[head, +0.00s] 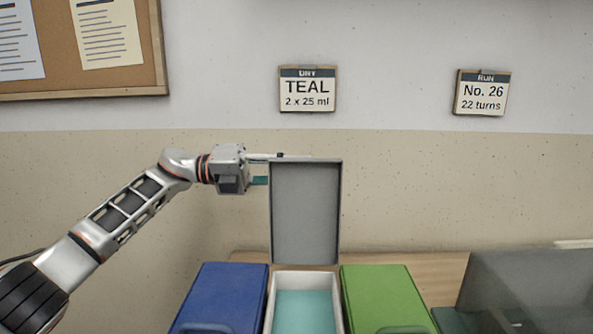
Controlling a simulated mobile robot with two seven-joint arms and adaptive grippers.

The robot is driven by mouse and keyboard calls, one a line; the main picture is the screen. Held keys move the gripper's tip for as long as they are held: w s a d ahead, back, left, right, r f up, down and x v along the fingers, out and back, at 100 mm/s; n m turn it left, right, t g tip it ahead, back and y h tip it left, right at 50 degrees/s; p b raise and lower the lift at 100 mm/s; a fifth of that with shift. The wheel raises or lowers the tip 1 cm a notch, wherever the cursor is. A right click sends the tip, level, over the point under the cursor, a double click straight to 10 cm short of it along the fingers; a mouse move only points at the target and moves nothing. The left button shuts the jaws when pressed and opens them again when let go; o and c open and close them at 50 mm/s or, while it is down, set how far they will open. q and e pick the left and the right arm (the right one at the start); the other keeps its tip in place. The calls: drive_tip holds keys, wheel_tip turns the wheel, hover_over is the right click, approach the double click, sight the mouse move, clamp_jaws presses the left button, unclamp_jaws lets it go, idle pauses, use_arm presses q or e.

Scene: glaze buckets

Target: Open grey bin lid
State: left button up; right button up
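The grey bin lid (305,215) stands upright at the back of its bin, its flat inner face toward me. The grey bin (341,305) below it is open at the top, with pale walls and a teal surface inside. My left gripper (266,169) is at the upper left edge of the lid. Its fingers look spread, one along the lid's top edge and one lower at the left edge. Their ends are partly hidden by the lid, and I cannot tell whether they touch it. My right gripper is out of view.
A blue bin lid (222,295) is shut on the left and a green bin lid (384,295) is shut on the right. A dark translucent box (530,285) stands at the far right. Signs (307,90) reading TEAL and No. 26 hang on the wall.

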use_arm(q)
drive_tip(key=shift+a, duration=0.3)
drive_tip(key=a, duration=1.1)
drive_tip(key=shift+a, duration=0.2)
